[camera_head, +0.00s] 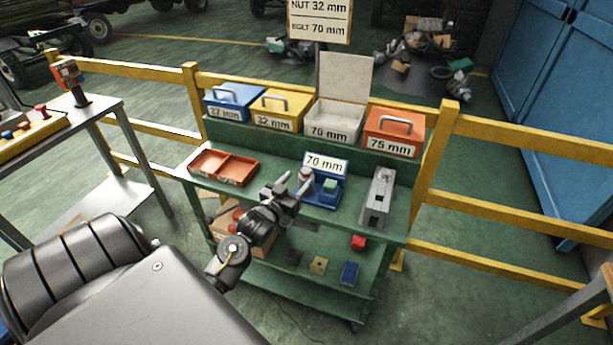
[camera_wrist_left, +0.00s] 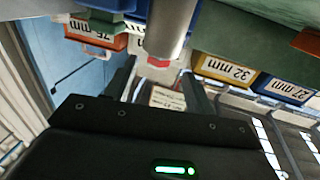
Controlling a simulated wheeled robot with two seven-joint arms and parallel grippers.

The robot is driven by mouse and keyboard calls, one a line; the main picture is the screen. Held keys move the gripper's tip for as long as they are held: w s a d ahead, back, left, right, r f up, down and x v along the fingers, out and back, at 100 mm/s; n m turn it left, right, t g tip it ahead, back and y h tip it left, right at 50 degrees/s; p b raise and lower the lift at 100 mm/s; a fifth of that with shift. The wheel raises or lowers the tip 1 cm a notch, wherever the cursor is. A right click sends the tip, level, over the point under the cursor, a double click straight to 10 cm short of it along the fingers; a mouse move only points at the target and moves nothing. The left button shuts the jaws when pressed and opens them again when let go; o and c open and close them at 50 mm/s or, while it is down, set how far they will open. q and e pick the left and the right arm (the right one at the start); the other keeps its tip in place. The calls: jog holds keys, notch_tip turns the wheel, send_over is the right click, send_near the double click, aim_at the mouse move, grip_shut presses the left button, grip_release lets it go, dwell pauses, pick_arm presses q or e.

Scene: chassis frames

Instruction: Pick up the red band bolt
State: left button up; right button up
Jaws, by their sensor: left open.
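The red band bolt (camera_head: 305,174) stands upright at the left of a small blue holder (camera_head: 325,199) on the green cart, under a 70 mm sign. In the left wrist view it seems to be the grey cylinder (camera_wrist_left: 171,28) with a red band at its end. My left gripper (camera_head: 293,184) is open, its fingers just in front of and beside the bolt. In the wrist view my left gripper (camera_wrist_left: 160,74) has its two fingers apart, with the banded end near the gap. Whether they touch it I cannot tell. My right gripper is out of view.
A green block (camera_head: 330,185) sits in the holder. An orange tray (camera_head: 223,166) is to the left and a grey metal fixture (camera_head: 378,200) to the right. Behind stand blue, yellow and orange lidded boxes and an open 70 mm box (camera_head: 336,122).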

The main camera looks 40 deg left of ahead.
aim_at(304, 173)
pick_arm(q)
jog(key=shift+w, duration=0.35)
jog(key=shift+w+r, duration=0.1)
jog(key=w, duration=0.1)
jog(key=w+p, duration=0.1)
jog(key=w, duration=0.1)
jog(key=w+p, duration=0.1)
jog(key=shift+w+a+r, duration=0.2)
jog(key=shift+a, duration=0.1)
jog(key=shift+w+f, duration=0.1)
jog(key=shift+w, duration=0.15)
jog(key=shift+c, duration=0.2)
jog(key=c, duration=1)
jog(key=shift+a, duration=0.1)
grip_shut()
